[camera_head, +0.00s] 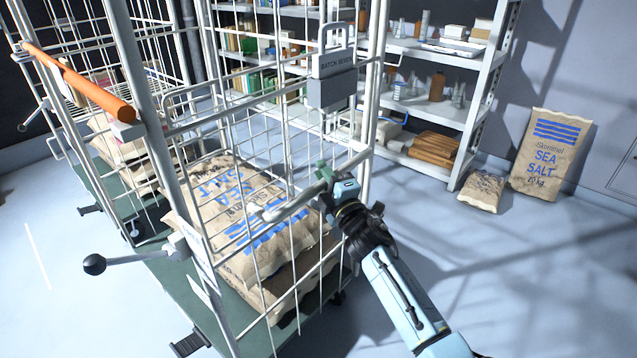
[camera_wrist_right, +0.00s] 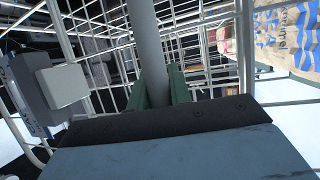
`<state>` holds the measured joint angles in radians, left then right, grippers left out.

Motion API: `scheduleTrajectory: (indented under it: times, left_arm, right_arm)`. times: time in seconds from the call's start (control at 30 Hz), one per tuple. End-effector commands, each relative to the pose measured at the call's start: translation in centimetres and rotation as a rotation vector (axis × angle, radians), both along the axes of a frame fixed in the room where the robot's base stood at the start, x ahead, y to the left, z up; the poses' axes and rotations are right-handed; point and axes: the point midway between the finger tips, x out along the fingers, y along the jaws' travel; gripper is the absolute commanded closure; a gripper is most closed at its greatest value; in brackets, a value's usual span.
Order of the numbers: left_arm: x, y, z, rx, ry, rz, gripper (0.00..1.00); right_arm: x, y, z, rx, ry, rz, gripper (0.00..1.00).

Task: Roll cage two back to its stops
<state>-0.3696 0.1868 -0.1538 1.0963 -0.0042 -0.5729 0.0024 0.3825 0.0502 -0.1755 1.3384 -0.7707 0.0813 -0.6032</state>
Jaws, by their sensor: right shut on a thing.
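A white wire roll cage (camera_head: 190,215) with a green base stands in the middle of the head view, loaded with stacked sea salt sacks (camera_head: 225,200). My right gripper (camera_head: 325,180) is at the cage's near right side, shut on a pale bar of the cage. In the right wrist view the bar (camera_wrist_right: 148,50) runs up between the green fingers (camera_wrist_right: 160,90). My left gripper is not in view. Floor stops are not clearly identifiable.
A second cage with an orange handle (camera_head: 80,82) stands close at the left. A lever with a black knob (camera_head: 95,264) sticks out left. Shelving (camera_head: 440,55) stands behind. Salt bags (camera_head: 545,155) lean by the right wall.

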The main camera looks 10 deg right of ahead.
Motion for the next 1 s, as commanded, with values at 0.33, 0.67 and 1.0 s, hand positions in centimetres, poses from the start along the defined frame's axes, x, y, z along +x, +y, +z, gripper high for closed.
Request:
scheduleTrajectory:
  times: [0.33,0.67,1.0]
  left_arm:
    - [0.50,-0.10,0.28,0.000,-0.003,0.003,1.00]
    - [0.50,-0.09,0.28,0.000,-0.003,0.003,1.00]
    - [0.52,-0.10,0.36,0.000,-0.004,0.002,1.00]
  right_arm:
    - [0.16,0.31,-1.08,-0.003,0.020,-0.004,1.00]
    - [0.19,0.27,-0.96,-0.002,0.018,-0.004,0.62]
    - [0.13,-0.04,-0.54,-0.001,0.011,-0.008,0.59]
